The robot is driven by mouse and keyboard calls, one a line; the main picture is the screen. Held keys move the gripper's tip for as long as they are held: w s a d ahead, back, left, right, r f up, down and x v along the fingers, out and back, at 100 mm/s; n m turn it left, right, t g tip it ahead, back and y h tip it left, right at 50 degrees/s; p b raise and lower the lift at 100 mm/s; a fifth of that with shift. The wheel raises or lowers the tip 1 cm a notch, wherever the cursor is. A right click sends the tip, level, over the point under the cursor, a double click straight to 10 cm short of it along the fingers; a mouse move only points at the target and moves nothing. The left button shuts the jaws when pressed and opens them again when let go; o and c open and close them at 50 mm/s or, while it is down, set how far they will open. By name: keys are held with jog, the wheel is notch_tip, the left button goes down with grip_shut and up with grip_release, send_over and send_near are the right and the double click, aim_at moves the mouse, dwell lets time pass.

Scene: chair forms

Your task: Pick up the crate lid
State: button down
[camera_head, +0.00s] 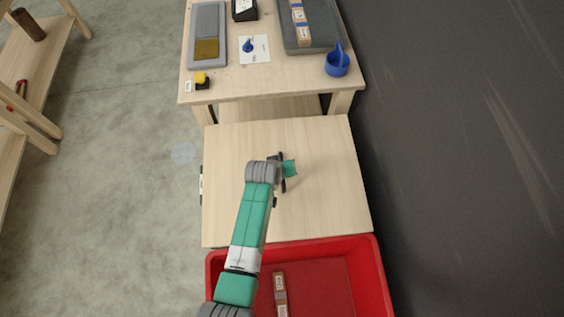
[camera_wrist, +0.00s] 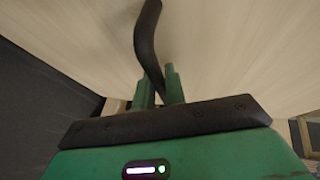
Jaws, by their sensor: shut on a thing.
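The crate lid (camera_head: 325,200) is a flat, pale wooden panel in the head view, between the work table and the red crate. Its pale surface also fills much of the wrist view (camera_wrist: 230,40). A curved black handle (camera_wrist: 147,35) stands out from it. My gripper (camera_wrist: 159,82) is shut on this handle, with the handle between its two green fingers. In the head view my gripper (camera_head: 283,172) is over the middle of the panel, and my wrist hides part of the handle. I cannot tell how high the panel is.
The red crate (camera_head: 376,275) is in front, its interior partly visible with a small labelled block (camera_head: 280,295). Wooden shelving (camera_head: 45,65) stands left. Floor at left is clear.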

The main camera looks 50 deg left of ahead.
jog(key=shift+r, duration=0.15)
jog(key=shift+r, duration=0.45)
notch_tip(320, 180, up, 3)
jog(key=shift+f+p, duration=0.1)
jog(key=shift+p, duration=0.55)
jog(key=s+d+p, duration=0.1)
jog(key=s+d, duration=0.2)
jog(key=s, duration=0.1)
jog(key=s+d+r+p, duration=0.1)
jog(key=s+d, duration=0.2)
jog(key=s, duration=0.1)
jog(key=s+d, duration=0.3)
jog(key=s, duration=0.1)
jog(key=shift+s+d+r+p, duration=0.15)
jog(key=shift+s+d+p, duration=0.1)
jog(key=shift+s+p, duration=0.15)
